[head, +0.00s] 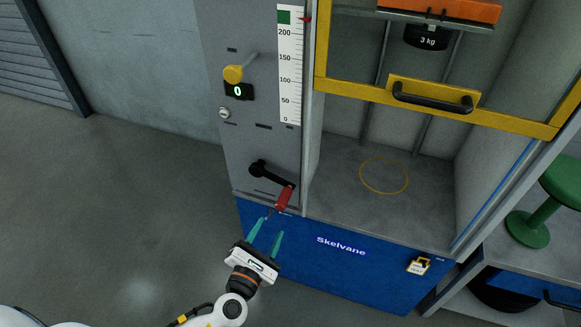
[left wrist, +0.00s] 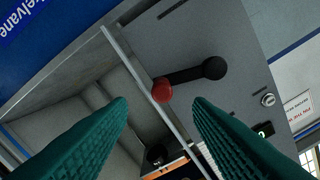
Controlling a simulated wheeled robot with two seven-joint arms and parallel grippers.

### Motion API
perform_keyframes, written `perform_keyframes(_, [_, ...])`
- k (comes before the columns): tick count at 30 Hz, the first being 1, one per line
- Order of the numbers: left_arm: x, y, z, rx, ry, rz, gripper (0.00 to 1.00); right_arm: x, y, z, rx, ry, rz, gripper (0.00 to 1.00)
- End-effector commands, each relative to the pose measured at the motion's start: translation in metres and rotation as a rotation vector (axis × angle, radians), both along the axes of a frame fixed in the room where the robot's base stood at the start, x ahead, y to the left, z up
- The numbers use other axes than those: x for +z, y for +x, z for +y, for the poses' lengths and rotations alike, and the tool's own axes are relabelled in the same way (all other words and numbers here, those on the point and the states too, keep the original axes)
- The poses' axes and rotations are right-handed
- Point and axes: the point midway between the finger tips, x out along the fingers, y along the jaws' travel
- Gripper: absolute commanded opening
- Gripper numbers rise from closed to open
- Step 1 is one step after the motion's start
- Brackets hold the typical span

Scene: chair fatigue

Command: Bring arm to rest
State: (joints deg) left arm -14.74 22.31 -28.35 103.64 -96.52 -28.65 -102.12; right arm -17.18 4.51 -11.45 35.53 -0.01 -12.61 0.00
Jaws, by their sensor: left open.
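My left gripper (head: 265,234) is open and empty, in front of the lower part of the test machine. Its two green fingers also show in the left wrist view (left wrist: 158,115), spread wide apart. A black crank (head: 268,174) with a red handle (head: 284,198) sits on the machine's grey panel, just above the fingertips in the head view. In the left wrist view the red knob end (left wrist: 162,90) lies ahead, between the fingers, and looks apart from them. My right gripper is in neither view.
The grey panel carries a yellow knob (head: 233,74), a display reading 0 (head: 239,91) and a scale (head: 289,70). A yellow-framed guard (head: 440,108) with a black handle is raised over the chamber. A padlock (head: 418,266) hangs on the blue base (head: 310,260). A green stool (head: 535,225) stands right. Floor at left is clear.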

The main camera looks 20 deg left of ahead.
Motion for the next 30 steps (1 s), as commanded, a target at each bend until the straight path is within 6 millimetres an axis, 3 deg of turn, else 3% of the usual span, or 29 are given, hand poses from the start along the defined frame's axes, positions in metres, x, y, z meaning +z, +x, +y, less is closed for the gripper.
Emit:
perform_keyframes(5, [-0.005,0.0,0.002,0.005,-0.018,0.015,0.46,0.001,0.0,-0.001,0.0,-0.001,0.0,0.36])
perform_keyframes(8, [-0.029,-0.001,0.01,0.036,-0.127,0.096,0.46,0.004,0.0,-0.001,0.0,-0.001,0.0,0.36])
perform_keyframes(11, [-0.08,-0.009,0.028,0.126,-0.366,0.252,0.46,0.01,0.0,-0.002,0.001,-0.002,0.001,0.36])
perform_keyframes(14, [-0.147,-0.032,0.049,0.299,-0.711,0.434,0.46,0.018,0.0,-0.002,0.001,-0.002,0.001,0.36])
perform_keyframes(17, [-0.211,-0.071,0.067,0.542,-1.086,0.569,0.46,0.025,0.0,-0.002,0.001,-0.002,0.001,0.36])
perform_keyframes(21, [-0.287,-0.147,0.082,0.986,-1.613,0.629,0.46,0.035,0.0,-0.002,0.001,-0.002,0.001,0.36])
perform_keyframes(24, [-0.327,-0.212,0.084,1.364,-1.966,0.544,0.46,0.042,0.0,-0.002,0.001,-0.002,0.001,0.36])
perform_keyframes(29, [-0.363,-0.305,0.075,1.922,-2.367,0.184,0.46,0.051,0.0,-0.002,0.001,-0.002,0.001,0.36])
perform_keyframes(30, [-0.368,-0.323,0.072,-2.0,2.393,-0.077,0.46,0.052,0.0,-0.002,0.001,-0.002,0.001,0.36])
